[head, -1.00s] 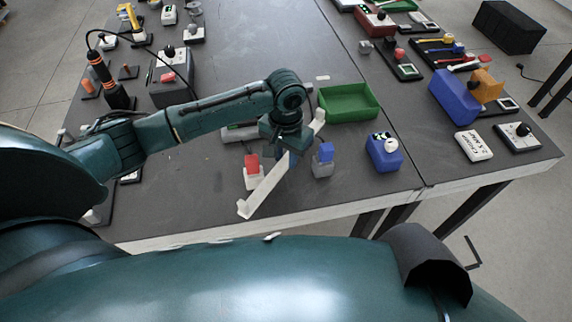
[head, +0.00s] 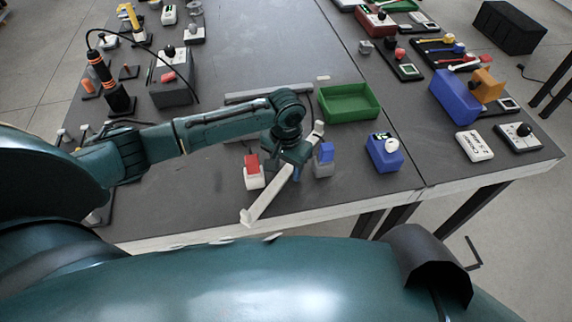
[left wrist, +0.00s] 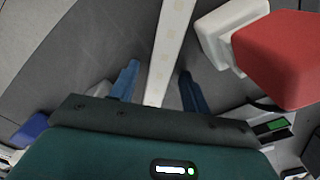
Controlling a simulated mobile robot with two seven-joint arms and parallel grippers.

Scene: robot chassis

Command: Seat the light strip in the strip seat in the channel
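The light strip (head: 268,195) is a long white bar with upturned ends. It lies slanted across the head view, from near the front table edge to beside the blue-topped block. My left gripper (head: 290,165) is over its middle. In the left wrist view the strip (left wrist: 167,55) runs between the two blue fingers of the left gripper (left wrist: 158,80), with a dark gap on each side, so the gripper looks open. I cannot tell how high the strip is. A long grey bar (head: 268,92), perhaps the channel, lies behind my left arm, partly hidden. The right gripper is out of view.
A red-topped white block (head: 253,168) and a blue-topped grey block (head: 325,155) stand close on either side of the strip. The red top (left wrist: 282,55) looms large in the left wrist view. A green tray (head: 348,103) and a blue box (head: 383,153) stand to the right.

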